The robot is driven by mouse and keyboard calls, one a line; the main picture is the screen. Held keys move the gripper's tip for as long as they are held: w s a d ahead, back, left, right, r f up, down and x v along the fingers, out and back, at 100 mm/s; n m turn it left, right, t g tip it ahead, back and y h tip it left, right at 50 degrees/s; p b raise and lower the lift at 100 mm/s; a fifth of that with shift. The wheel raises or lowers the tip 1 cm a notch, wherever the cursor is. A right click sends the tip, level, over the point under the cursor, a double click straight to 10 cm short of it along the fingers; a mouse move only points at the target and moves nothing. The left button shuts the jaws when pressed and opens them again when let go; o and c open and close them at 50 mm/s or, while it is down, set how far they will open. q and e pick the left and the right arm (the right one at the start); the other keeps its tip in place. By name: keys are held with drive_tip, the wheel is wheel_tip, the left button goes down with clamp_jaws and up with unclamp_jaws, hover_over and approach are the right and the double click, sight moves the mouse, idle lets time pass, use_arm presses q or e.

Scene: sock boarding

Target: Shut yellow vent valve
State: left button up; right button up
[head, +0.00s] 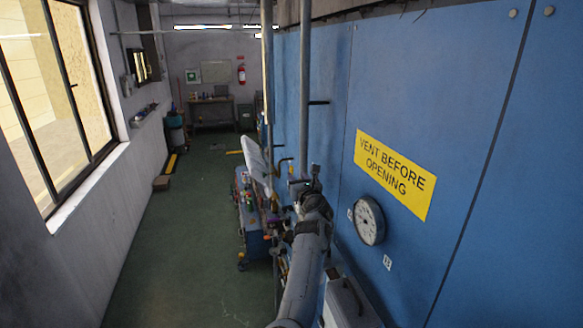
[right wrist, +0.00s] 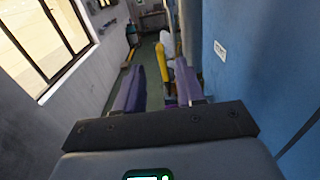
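The yellow valve handle (right wrist: 161,60) shows in the right wrist view as an upright yellow bar beyond and between my finger ends, closer to the right-hand finger. I cannot tell whether it touches that finger. My right gripper (right wrist: 159,68) is open, its two purple fingers spread apart with nothing held. In the head view my right gripper (head: 302,183) is at the end of my arm beside the blue wall, and the arm hides much of the valve area. A yellow sign (head: 395,174) reads "VENT BEFORE OPENING". My left gripper is not in view.
A round gauge (head: 368,220) is on the blue wall (head: 440,90), right of my arm. Vertical grey pipes (head: 305,80) run along it. A white flat shape (head: 256,162) and a blue machine (head: 250,215) stand left of the gripper. The green floor (head: 185,250) is open.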

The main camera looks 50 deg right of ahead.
sight(292, 169)
drive_tip(key=shift+p+x, duration=1.2)
drive_tip(key=shift+x, duration=3.2)
clamp_jaws()
